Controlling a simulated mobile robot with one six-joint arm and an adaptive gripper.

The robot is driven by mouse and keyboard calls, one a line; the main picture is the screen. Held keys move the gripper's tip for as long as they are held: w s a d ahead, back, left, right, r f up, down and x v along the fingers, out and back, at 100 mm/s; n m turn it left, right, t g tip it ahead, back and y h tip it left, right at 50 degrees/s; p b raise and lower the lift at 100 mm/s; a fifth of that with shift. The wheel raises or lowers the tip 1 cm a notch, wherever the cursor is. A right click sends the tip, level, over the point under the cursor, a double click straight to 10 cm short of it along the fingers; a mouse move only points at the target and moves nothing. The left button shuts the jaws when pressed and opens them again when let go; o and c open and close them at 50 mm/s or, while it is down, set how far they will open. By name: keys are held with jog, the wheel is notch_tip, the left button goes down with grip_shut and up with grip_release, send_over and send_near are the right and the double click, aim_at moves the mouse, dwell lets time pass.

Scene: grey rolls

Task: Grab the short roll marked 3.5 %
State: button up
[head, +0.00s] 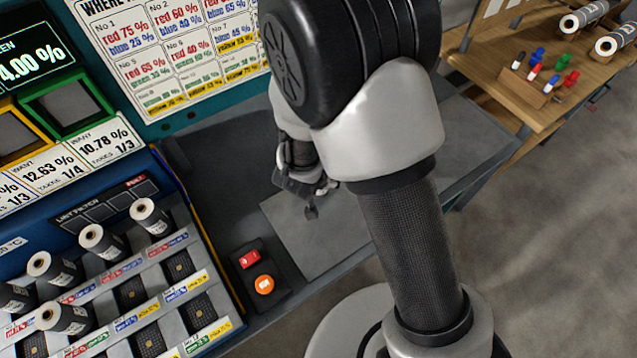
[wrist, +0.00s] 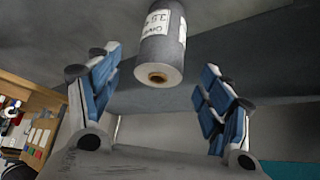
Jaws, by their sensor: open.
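A short grey roll (wrist: 161,40) with a white label, whose print seems to read 3.5, shows at the top middle of the wrist view. Its white end with a brown core faces down in the picture. My gripper (wrist: 160,72) is open, with a blue-padded finger to the left and right of the roll and a gap on both sides. In the head view my gripper (head: 308,195) is over the grey worktop, partly behind my arm. I cannot make out this roll in the head view.
A rack (head: 150,290) with several grey rolls stands at the lower left. A box with a red and an orange button (head: 258,275) sits beside it. A grey plate (head: 300,235) lies on the worktop. A wooden table (head: 500,75) with rolls and coloured pegs is at the upper right.

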jog(key=shift+b+x, duration=1.5)
jog(key=shift+x, duration=1.7)
jog(key=shift+r, duration=0.1)
jog(key=shift+c, duration=0.3)
jog(key=c, duration=1.2)
